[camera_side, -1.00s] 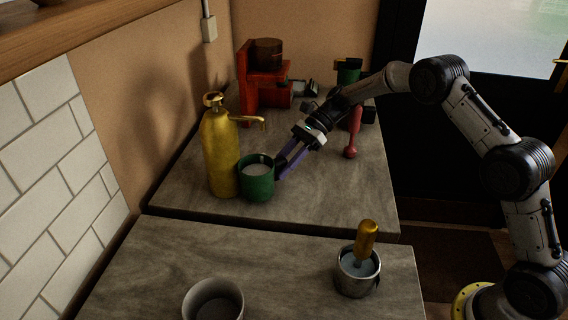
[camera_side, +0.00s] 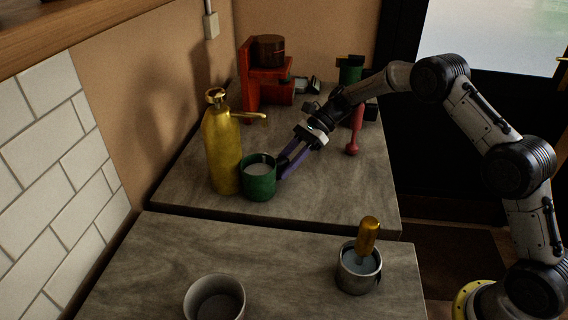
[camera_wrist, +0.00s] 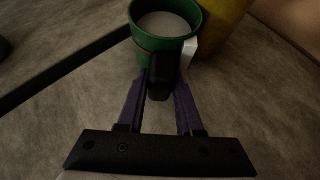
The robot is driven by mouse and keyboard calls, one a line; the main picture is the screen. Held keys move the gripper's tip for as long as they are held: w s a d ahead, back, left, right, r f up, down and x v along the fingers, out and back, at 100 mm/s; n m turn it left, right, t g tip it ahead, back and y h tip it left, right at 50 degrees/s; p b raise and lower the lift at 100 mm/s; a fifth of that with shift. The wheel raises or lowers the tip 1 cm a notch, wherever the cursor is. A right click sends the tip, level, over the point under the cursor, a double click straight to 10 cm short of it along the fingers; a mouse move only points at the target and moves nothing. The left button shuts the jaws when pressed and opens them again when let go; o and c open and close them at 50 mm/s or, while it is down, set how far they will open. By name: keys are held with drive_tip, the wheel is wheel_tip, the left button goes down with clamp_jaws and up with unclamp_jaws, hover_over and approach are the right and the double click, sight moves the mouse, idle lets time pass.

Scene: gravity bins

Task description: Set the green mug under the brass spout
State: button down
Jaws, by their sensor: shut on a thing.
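The green mug (camera_side: 259,180) stands upright at the front left of the far counter, close beside the brass dispenser (camera_side: 222,150). Its inside looks pale. The brass spout (camera_side: 252,115) reaches right from the dispenser's top; in the side view its tip appears above the mug, but I cannot tell if they line up in depth. My gripper (camera_side: 281,168) is low to the right of the mug, its purple fingers shut on the mug's dark handle. In the wrist view the fingers (camera_wrist: 160,88) close around the handle below the green mug (camera_wrist: 165,42).
A grey cup (camera_side: 214,297) and a metal cup with a yellow-handled tool (camera_side: 367,238) stand on the near counter. A red grinder-like device (camera_side: 263,85) is behind. A dark red handle (camera_side: 354,135) lies right of my gripper. A gap separates the counters.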

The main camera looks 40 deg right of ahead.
drive_tip(key=shift+c, duration=2.4)
unclamp_jaws()
drive_tip(key=shift+f, duration=0.1)
drive_tip(key=shift+v, duration=3.8)
